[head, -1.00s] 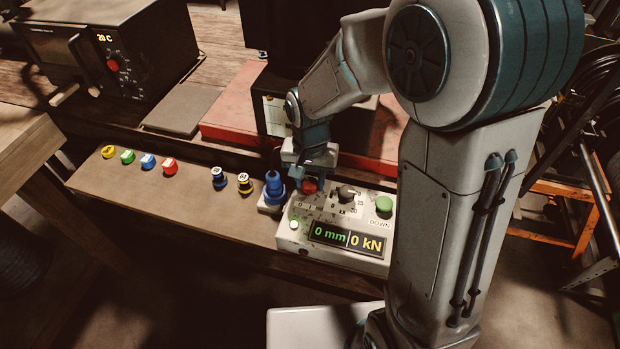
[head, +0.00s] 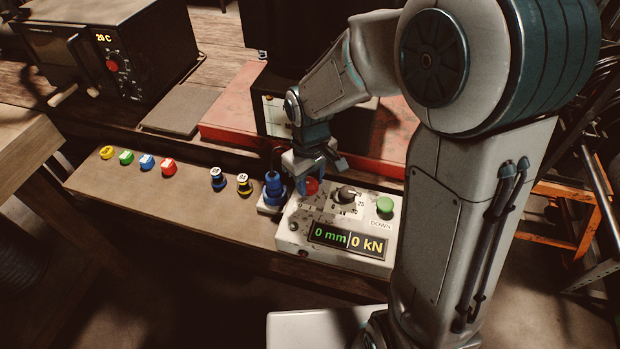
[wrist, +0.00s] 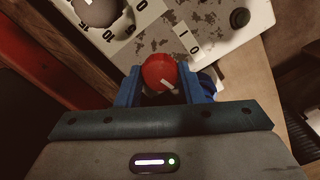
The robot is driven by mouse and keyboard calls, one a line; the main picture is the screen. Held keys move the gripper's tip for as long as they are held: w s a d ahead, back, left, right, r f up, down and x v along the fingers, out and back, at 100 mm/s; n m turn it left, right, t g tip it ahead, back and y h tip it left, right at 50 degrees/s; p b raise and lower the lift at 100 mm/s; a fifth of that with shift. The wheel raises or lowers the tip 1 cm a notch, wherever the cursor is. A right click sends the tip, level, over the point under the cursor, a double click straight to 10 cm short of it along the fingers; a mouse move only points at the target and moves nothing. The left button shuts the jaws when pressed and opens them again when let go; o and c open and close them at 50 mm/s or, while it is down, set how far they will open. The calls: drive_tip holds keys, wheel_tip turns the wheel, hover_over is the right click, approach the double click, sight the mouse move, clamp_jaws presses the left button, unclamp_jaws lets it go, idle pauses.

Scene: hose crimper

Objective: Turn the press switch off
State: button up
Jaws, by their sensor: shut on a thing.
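The press switch is a red round knob (head: 311,187) with a white mark, at the upper left of the press control box (head: 292,243). In the wrist view the red knob (wrist: 159,70) sits between my two blue fingers, and its white mark is slanted. My gripper (wrist: 164,88) is shut on the knob. In the head view my gripper (head: 314,181) comes down on it from above and partly hides it. A small round lamp (head: 294,226) on the box's left side is dark. The display (head: 347,240) reads 0 mm and 0 kN.
A black dial (head: 346,194) and a green button (head: 384,205) are to the right of the switch. A blue fitting (head: 274,187) stands close on the left. Several small coloured dies line the bench (head: 180,215). A red machine base (head: 232,121) is behind.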

sight(310, 183)
drive_tip(key=n+p, duration=0.1)
drive_tip(key=n, duration=0.5)
drive_tip(key=shift+r, duration=0.1)
drive_tip(key=shift+n, duration=0.3)
idle(0.3)
drive_tip(key=o, duration=1)
wheel_tip(310, 183, up, 14)
